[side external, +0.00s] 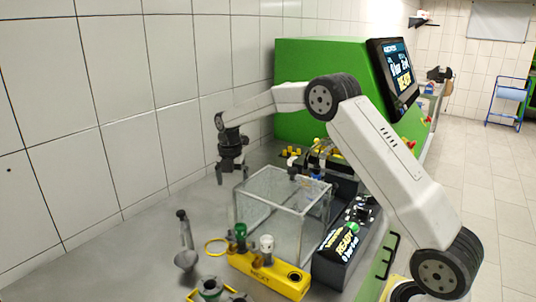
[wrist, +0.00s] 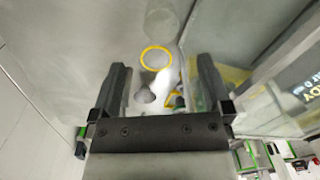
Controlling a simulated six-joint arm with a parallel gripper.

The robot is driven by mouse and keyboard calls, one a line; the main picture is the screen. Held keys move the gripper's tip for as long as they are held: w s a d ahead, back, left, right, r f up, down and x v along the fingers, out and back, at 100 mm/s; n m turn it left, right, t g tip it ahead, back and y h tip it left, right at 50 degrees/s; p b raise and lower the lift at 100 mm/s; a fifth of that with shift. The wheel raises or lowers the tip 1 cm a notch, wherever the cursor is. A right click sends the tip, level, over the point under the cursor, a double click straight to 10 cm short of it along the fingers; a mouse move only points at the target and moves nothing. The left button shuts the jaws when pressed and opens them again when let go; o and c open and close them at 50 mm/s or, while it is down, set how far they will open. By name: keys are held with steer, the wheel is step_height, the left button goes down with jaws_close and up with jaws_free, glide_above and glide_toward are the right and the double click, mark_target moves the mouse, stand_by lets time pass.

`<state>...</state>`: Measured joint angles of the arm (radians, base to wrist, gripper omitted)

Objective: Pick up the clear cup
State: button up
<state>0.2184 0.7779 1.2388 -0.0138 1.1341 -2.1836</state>
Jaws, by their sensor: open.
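My gripper (side external: 230,174) hangs pointing down beside the tiled wall, above the grey bench top and left of the clear tank. In the wrist view its two fingers (wrist: 163,78) are spread apart with nothing held between them. A faint, pale round see-through shape (wrist: 161,18), which may be the clear cup, shows at the top of the wrist view, beyond the fingertips. I cannot make out a clear cup for certain in the side view.
A clear open-topped tank (side external: 270,215) stands close to my gripper's right. A yellow ring (side external: 216,246), a grey funnel-like piece (side external: 187,261) and a yellow block (side external: 265,274) with knobs are nearer the camera. A green machine (side external: 310,70) stands behind.

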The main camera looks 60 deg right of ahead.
steer(key=shift+s+f, duration=0.15)
steer(key=shift+f, duration=5.95)
steer(key=c, duration=1.3)
